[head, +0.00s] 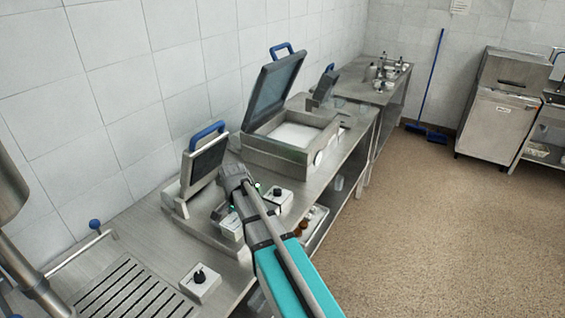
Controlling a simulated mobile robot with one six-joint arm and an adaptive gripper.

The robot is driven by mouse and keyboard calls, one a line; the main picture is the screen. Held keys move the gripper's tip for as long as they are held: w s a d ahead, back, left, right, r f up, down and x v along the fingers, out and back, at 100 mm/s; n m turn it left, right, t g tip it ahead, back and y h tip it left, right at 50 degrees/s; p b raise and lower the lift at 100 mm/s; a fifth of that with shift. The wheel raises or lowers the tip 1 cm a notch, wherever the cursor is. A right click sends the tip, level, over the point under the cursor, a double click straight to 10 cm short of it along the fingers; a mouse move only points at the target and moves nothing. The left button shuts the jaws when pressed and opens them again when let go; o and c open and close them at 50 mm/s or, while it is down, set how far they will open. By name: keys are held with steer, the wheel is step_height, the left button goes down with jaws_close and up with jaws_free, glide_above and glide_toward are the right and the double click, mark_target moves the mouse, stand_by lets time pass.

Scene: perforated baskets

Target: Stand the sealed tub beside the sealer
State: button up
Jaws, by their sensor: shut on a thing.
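My gripper (232,177) is at the end of my arm, close to the right edge of the small machine's raised lid. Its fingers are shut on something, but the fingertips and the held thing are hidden. I cannot make out a sealed tub. The small machine (180,208), perhaps the sealer, stands on the steel counter with its dark lid (207,160) and blue handle (207,131) up. My arm covers part of it. A larger machine (272,158), open with a pale bed, stands behind it; I cannot tell which one is the sealer.
A control box with a black knob (279,201) sits right of my gripper; another (200,285) is at the counter's front. A slotted drain (130,292) lies at the lower left. Counter (150,240) left of the small machine is bare. The floor (420,220) at right is clear.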

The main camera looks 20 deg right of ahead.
steer(key=shift+f+b, duration=0.5)
steer(key=shift+f, duration=0.35)
steer(key=shift+s, duration=0.1)
